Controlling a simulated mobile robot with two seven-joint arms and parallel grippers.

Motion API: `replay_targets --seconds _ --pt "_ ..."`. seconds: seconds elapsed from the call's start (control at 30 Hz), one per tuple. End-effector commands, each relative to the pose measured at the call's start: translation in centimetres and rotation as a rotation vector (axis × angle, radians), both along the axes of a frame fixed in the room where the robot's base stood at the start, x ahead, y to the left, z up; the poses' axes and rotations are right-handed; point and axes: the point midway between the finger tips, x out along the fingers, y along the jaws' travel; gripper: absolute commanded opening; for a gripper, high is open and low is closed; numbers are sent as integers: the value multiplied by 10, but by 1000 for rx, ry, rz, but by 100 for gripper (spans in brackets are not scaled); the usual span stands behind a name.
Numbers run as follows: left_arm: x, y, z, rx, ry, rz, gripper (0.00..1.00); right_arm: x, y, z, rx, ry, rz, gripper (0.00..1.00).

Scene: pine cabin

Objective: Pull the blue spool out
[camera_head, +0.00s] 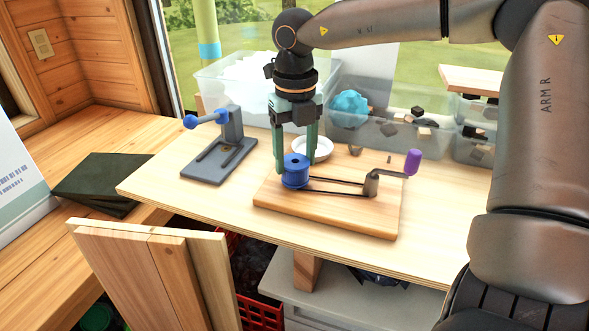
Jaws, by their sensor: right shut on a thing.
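The blue spool (294,174) sits at the left part of a wooden board (330,214) on the table. My right gripper (294,165) points straight down over it, with its green fingers shut on the spool from both sides. The spool appears to be at board level; whether there is a gap beneath it cannot be told. My left gripper is not in view.
A grey press-like tool with a blue handle (203,119) stands left of the board. A white bowl (314,150) and clear bins (375,136) stand behind. The light table (160,187) has free room at its front left. Wooden planks (150,270) stand at the lower left.

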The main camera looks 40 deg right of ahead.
Motion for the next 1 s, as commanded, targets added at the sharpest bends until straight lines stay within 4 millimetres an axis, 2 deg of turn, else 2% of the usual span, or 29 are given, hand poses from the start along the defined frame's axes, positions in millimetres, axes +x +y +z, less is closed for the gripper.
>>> replay_targets --seconds 0.03,0.1,0.37,1.0 --pt "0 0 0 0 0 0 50 0 0 0 0 0 0 7" --pt "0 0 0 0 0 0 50 0 0 0 0 0 0 0" --pt "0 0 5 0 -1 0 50 0 0 7 0 -1 0 0" --pt "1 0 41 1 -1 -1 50 0 0 59 -1 -1 0 0"
